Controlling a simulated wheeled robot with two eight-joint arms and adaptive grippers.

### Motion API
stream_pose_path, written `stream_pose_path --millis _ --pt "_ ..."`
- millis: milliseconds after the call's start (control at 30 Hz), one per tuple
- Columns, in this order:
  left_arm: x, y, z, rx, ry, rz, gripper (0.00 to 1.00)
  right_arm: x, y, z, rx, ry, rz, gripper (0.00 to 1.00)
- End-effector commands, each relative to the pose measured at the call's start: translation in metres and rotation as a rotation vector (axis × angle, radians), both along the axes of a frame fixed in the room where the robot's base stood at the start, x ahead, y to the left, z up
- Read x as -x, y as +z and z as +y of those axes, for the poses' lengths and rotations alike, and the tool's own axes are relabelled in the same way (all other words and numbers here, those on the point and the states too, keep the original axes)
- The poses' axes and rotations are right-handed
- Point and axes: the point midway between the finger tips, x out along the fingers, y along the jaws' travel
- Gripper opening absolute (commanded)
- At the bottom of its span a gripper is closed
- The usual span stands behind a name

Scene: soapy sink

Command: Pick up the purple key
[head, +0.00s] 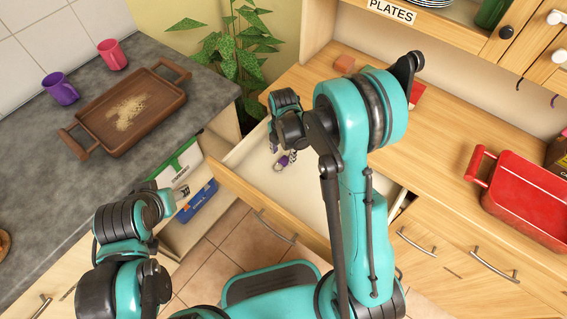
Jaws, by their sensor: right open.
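A small purple thing, which looks like the purple key (283,161), is inside the open drawer (315,196), near its left end. My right gripper (284,151) reaches down into the drawer. Its fingers are open, right at the purple thing and partly overlapping it in the picture. I cannot tell whether they touch it. My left gripper (182,192) is at the lower left, outside the drawer, in front of the open cabinet. Its fingers are too small to read.
A brown tray (120,113), a purple mug (62,89) and a pink mug (112,54) stand on the grey counter at left. A red dish (525,199) is on the wooden counter at right. A plant (228,45) stands behind the drawer.

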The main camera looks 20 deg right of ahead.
Motion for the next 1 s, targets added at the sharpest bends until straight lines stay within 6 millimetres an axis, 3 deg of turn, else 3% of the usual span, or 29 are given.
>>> stream_pose_path --millis 33,200,433,467,600,1000 --pt "0.000 -0.009 0.000 0.000 0.000 0.000 0.53 -0.001 -0.013 -0.001 0.000 -0.001 0.000 0.53" --pt "0.000 -0.020 0.000 0.000 0.000 0.000 0.53 -0.001 -0.036 -0.002 -0.001 -0.001 -0.001 0.53" --pt "0.000 -0.018 0.000 0.000 0.000 0.000 0.53 -0.001 -0.036 -0.002 -0.001 -0.001 -0.001 0.53" --pt "0.000 -0.018 0.000 0.000 0.000 0.000 0.53 -0.001 -0.036 -0.002 -0.001 -0.001 -0.001 0.48" --pt "0.000 -0.018 0.000 0.000 0.000 0.000 0.53 -0.001 -0.036 -0.002 -0.001 -0.001 -0.001 0.11" --pt "0.000 -0.016 0.000 0.000 0.000 0.000 0.53 -0.001 -0.030 -0.002 0.000 -0.001 -0.001 0.09"
